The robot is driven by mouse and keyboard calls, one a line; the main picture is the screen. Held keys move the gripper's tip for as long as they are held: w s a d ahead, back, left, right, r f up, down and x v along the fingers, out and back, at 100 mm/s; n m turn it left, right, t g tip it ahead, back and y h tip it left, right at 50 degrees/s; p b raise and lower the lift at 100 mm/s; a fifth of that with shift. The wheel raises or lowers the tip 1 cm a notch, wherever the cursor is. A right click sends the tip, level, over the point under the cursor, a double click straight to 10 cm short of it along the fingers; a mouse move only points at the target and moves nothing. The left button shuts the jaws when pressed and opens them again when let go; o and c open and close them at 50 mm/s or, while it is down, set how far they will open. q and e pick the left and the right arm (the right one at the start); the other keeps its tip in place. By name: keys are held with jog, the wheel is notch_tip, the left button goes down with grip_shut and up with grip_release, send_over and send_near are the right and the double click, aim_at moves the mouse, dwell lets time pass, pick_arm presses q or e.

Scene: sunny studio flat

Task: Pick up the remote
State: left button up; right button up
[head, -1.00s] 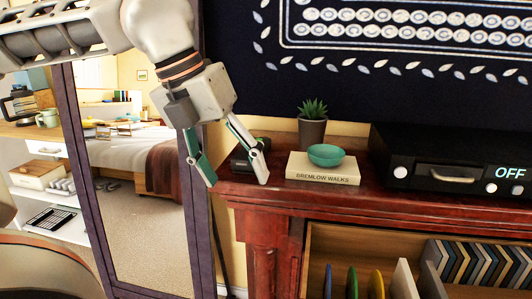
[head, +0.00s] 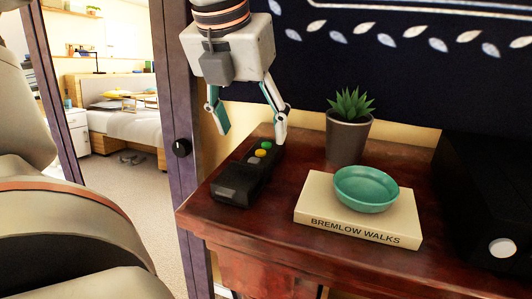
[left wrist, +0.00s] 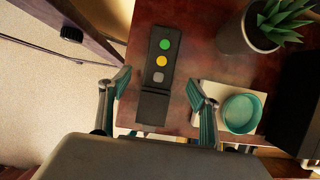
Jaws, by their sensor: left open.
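The remote (head: 246,177) is black with green, yellow and grey buttons and lies flat on the left end of the red-brown wooden top (head: 275,222). My left gripper (head: 252,135) is open and empty, above the remote's far end in the head view. In the left wrist view the remote (left wrist: 157,75) lies between the open fingers of the left gripper (left wrist: 163,100), with a gap on each side. I cannot tell how high the fingers are above it. My right gripper is not in view.
A cream book (head: 310,201) with a teal bowl (head: 366,191) on it lies right of the remote. A potted plant (head: 347,140) stands behind the book. A black box with a knob (head: 488,205) stands farther right. A purple-brown frame (head: 180,147) stands left of the top.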

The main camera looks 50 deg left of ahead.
aim_at(258, 158)
pick_arm(q)
jog(key=b+x, duration=0.1)
jog(key=x, duration=0.6)
jog(key=shift+f, duration=0.3)
jog(key=shift+d, duration=0.1)
jog(key=c, duration=1.3)
